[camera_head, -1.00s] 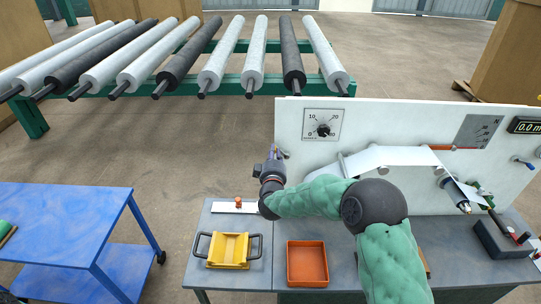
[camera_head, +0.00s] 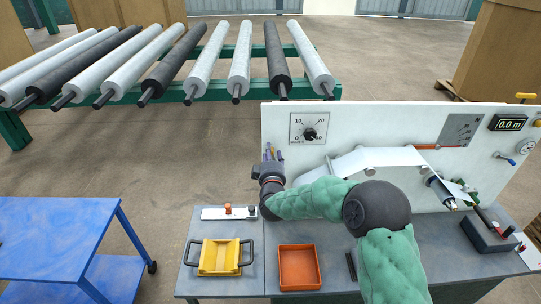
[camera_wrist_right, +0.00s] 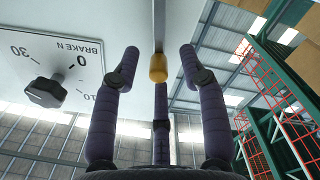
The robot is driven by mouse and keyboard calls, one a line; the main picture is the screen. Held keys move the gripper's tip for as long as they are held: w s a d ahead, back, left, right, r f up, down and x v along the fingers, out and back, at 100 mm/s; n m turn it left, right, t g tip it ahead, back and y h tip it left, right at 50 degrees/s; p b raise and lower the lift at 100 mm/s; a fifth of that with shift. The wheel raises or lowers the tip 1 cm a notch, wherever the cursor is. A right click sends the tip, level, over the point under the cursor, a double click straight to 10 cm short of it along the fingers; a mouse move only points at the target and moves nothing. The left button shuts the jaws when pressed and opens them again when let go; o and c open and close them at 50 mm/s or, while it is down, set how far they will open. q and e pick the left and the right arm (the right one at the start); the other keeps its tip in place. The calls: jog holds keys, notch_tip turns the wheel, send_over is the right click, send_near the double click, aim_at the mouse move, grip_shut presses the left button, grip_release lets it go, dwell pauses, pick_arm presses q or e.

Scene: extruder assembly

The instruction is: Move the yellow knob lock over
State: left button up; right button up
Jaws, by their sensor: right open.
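A yellow knob (camera_wrist_right: 158,68) sits at the lower edge of a grey-white strip in the right wrist view. My right gripper (camera_wrist_right: 158,70) has its three dark fingers spread around that knob, and I see no finger closed on it. In the head view, my right gripper (camera_head: 270,155) is at the left edge of the white panel (camera_head: 400,122), where the knob is hidden or too small to make out. Another yellow handle (camera_head: 526,97) shows at the panel's top right. My left gripper is not in view.
The brake dial (camera_head: 310,134) is on the panel close to my right gripper. A yellow tray (camera_head: 220,269), an orange bin (camera_head: 299,267) and a white plate (camera_head: 215,213) are on the grey table. A blue cart (camera_head: 60,235) stands left, and a roller rack (camera_head: 190,91) behind.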

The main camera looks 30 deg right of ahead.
jog(key=shift+s, duration=0.1)
jog(key=p+v, duration=0.1)
jog(key=v, duration=0.5)
dwell(0.3)
